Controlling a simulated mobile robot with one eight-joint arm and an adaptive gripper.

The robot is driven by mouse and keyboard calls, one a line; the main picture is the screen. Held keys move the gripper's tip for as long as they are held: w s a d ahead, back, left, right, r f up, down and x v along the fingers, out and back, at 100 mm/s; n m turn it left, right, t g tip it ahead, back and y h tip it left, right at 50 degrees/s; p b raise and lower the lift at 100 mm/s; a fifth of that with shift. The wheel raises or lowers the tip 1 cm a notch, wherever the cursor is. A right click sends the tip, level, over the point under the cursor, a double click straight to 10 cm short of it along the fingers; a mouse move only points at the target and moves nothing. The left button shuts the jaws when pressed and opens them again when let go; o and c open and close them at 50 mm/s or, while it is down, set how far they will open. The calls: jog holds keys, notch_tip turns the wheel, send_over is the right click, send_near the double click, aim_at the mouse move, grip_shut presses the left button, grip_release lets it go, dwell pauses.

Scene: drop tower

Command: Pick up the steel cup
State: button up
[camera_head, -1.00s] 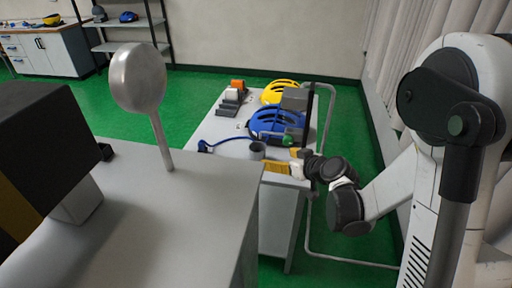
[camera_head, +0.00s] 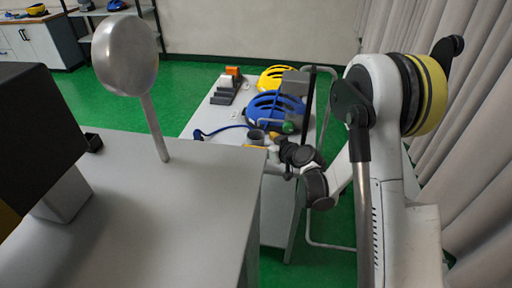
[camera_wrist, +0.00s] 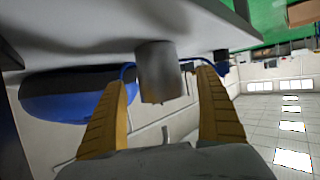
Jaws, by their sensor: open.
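The steel cup (camera_head: 256,136) is a small grey cylinder on the white side table (camera_head: 203,126), close to its near end. In the wrist view the cup (camera_wrist: 160,72) is ahead of my gripper, centred between the two yellow fingers (camera_wrist: 160,105). The fingers stand apart on either side of it, and I cannot tell whether either touches it. In the head view my gripper (camera_head: 268,143) is at the table's near right edge, beside the cup and partly hidden by my wrist.
A blue helmet (camera_head: 273,108) lies just behind the cup, with a yellow helmet (camera_head: 275,78) farther back. A blue cable (camera_head: 215,131) lies left of the cup. A grey bench (camera_head: 190,205) with a metal paddle-shaped post (camera_head: 126,55) fills the left foreground. Curtains (camera_head: 470,130) hang at right.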

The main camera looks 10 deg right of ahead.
jog(key=x, duration=0.2)
jog(key=shift+w+a+f+b, duration=0.15)
jog(key=shift+w+f+b, duration=0.1)
jog(key=shift+w+b, duration=0.05)
jog(key=c, duration=1.4)
jog(key=shift+c, duration=0.2)
jog(key=shift+r, duration=0.2)
